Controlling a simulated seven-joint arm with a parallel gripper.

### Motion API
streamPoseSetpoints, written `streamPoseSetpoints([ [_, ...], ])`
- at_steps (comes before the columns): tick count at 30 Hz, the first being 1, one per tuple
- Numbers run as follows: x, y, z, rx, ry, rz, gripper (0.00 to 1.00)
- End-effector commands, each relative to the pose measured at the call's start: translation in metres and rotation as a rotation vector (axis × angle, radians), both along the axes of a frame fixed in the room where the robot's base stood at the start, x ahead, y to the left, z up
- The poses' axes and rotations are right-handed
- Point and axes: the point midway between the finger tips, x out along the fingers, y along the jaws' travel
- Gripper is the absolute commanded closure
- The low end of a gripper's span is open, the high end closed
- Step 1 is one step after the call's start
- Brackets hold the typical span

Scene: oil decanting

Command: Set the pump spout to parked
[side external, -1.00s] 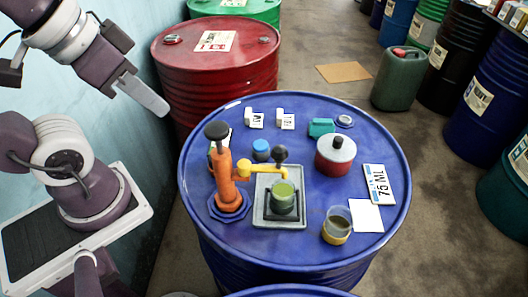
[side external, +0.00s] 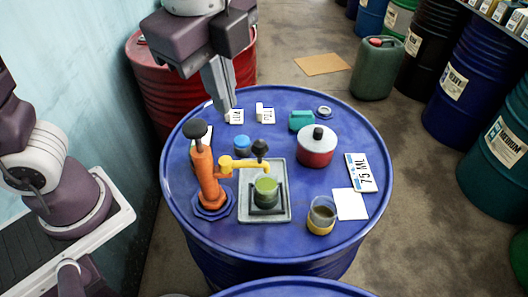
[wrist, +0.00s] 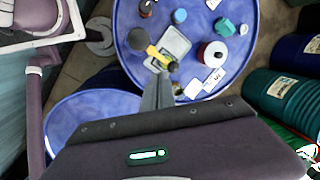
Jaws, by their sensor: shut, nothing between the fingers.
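The orange hand pump (side external: 206,172) stands upright at the left of the blue drum top, with a black knob on top. Its yellow spout (side external: 240,163) points right and ends in a black knob (side external: 260,148) above the grey tray (side external: 279,209). A cup of green liquid (side external: 265,188) sits on the tray below the spout end. My gripper (side external: 231,107) is shut and empty, above the back left of the drum top, apart from the spout. In the wrist view the yellow spout (wrist: 156,55) shows just beyond my gripper (wrist: 158,85).
A red lidded pot (side external: 316,150), a yellow-banded glass (side external: 320,217), a "75 ML" card (side external: 361,172), a white sheet (side external: 350,204) and a blue-capped bottle (side external: 242,146) stand around the tray. A red drum (side external: 160,105) is behind. The drum's front edge is clear.

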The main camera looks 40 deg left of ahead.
Motion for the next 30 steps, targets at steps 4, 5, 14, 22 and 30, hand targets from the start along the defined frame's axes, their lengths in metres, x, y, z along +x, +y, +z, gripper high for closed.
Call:
streamPoseSetpoints([
  [4,0.007,-0.062,-0.018,0.137,0.101,-0.402,1.0],
  [5,0.007,-0.071,-0.021,0.156,0.114,-0.459,1.0],
  [14,0.005,-0.096,-0.031,0.213,0.156,-0.631,1.0],
  [22,0.006,-0.093,-0.038,0.213,0.157,-0.627,1.0],
  [30,0.013,-0.081,-0.09,0.213,0.159,-0.624,1.0],
])
